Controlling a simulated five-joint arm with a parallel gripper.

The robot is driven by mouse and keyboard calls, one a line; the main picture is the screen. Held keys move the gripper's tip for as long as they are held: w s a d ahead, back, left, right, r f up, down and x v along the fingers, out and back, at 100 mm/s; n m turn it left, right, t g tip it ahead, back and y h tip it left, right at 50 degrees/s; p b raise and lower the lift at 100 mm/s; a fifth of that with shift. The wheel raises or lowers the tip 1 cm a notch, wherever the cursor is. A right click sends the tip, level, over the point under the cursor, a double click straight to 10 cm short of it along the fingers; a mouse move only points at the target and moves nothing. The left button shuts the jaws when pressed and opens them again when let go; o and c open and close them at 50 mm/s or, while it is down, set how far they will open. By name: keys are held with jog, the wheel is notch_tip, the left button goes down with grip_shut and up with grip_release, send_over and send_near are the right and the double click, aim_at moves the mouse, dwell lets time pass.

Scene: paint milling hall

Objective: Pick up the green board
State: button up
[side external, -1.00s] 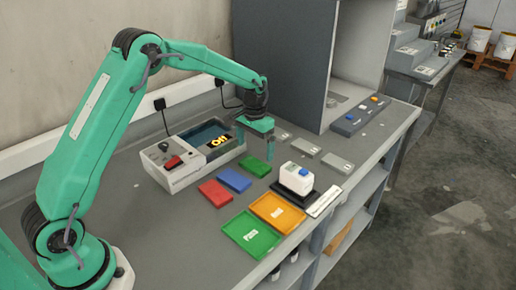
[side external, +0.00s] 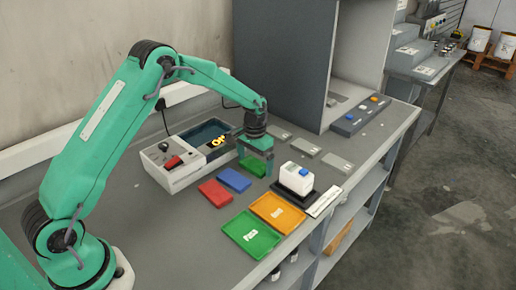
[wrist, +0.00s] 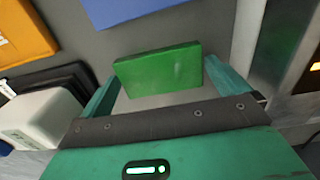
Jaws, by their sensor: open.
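The green board (side external: 252,166) is a small flat green block lying on the grey bench, beside a blue board. My gripper (side external: 256,167) is open and lowered over it, with its fingers at either side of the board in the side view. In the wrist view the green board (wrist: 160,69) sits between the two teal fingers, near their tips. Part of the board is hidden behind a finger in the side view. I cannot tell whether the fingers touch it.
A blue board (side external: 234,180) and a red board (side external: 215,193) lie nearby. An orange tray (side external: 278,212) and a green tray (side external: 250,234) are in front. A grey device with a red switch (side external: 173,162) is to the left.

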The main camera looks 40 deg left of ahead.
aim_at(254, 166)
dwell(0.4)
jog(key=c, duration=0.7)
jog(key=shift+r, duration=0.1)
jog(key=shift+r, duration=4.95)
jog(key=s+d+r, duration=0.1)
jog(key=s+r, duration=0.2)
jog(key=s, duration=0.1)
jog(key=s+d+r, duration=0.1)
jog(key=s+r, duration=0.2)
jog(key=s, duration=0.2)
jog(key=s+d+r, duration=0.1)
jog(key=s+r, duration=0.2)
jog(key=s, duration=0.2)
jog(key=shift+s+d, duration=0.1)
jog(key=shift+d, duration=0.3)
